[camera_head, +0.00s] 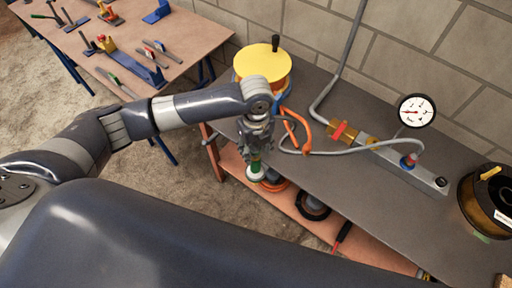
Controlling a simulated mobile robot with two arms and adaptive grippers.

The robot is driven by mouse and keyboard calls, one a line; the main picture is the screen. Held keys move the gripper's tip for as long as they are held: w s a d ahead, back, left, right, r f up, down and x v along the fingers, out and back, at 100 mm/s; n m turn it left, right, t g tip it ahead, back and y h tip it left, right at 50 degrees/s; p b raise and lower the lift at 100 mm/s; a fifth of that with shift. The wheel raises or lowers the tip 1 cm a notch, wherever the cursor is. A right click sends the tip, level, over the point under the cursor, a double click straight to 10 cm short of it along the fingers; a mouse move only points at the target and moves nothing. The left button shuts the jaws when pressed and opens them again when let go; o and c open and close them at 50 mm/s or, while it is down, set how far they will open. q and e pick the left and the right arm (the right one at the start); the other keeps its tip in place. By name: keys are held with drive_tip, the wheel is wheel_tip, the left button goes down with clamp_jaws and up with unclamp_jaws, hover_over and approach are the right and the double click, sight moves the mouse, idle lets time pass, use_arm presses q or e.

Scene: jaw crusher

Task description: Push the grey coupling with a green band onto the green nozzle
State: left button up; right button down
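My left gripper (257,152) reaches over the near edge of the grey bench, pointing down. Its fingers appear closed around a small piece with a green band (256,165) and a pale grey lower end (255,175). This looks like the grey coupling with a green band, held off the bench; the fingers hide its upper part. I cannot make out the green nozzle. My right gripper is not in view.
The grey bench (340,185) carries a yellow-topped drum (262,65), orange and grey hoses, a brass valve (342,132), a metal manifold (410,173) with a red-blue fitting, a gauge (416,111) and a dark reel (487,198). A tool table (185,45) stands behind left.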

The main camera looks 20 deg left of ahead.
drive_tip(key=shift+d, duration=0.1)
use_arm(q)
drive_tip(key=shift+r, duration=0.1)
wheel_tip(320, 180, up, 12)
idle(0.4)
idle(0.4)
